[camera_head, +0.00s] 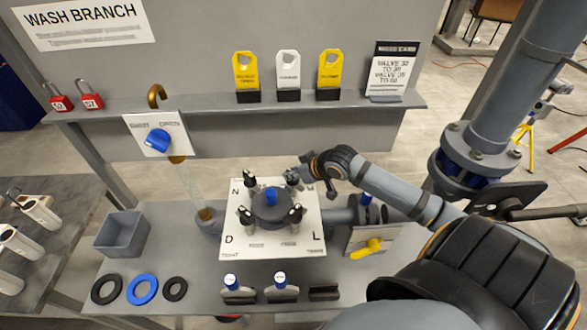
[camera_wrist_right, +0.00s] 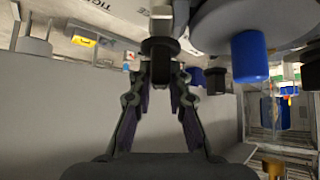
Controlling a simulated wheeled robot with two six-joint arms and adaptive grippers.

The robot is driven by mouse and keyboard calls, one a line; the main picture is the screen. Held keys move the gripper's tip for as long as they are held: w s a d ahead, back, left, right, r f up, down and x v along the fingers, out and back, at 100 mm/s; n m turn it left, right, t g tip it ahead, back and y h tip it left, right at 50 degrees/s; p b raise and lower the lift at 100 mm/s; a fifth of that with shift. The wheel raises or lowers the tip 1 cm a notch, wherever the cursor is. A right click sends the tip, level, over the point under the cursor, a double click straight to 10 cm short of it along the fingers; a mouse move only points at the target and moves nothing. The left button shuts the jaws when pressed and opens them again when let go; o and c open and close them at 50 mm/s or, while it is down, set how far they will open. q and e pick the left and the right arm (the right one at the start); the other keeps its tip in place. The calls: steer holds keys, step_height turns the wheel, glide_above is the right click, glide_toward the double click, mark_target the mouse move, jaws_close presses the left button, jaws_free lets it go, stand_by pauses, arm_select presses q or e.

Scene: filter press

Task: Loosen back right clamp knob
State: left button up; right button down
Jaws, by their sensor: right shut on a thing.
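The dark round filter housing (camera_head: 268,212) with a blue cap (camera_head: 271,196) stands on a white lettered plate (camera_head: 238,248). Black clamp knobs stand around it at the back left (camera_head: 250,177), front left (camera_head: 246,215) and front right (camera_head: 296,213). The back right clamp knob (camera_head: 292,174) is partly covered by my right gripper (camera_head: 299,176), which reaches it from the right. In the right wrist view, my gripper (camera_wrist_right: 161,75) is shut on this black knob (camera_wrist_right: 160,49), with a finger on either side. My left gripper is out of view.
A yellow-handled valve (camera_head: 368,248) is right of the plate. Blue-topped pieces (camera_head: 232,283), rings (camera_head: 142,289) and a grey bin (camera_head: 122,234) line the front and left. A shelf (camera_head: 200,105) with yellow and white tags (camera_head: 246,72) runs behind.

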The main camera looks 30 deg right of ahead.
stand_by(0.5)
steer(key=c, duration=1.3)
jaws_free()
steer(key=shift+w, duration=0.15)
steer(key=shift+n, duration=0.3)
step_height(320, 180, up, 8)
steer(key=shift+r, duration=0.25)
steer(key=shift+a+r, duration=0.1)
steer(key=shift+r, duration=0.6)
steer(key=shift+f+y, duration=0.1)
steer(key=shift+y, duration=0.2)
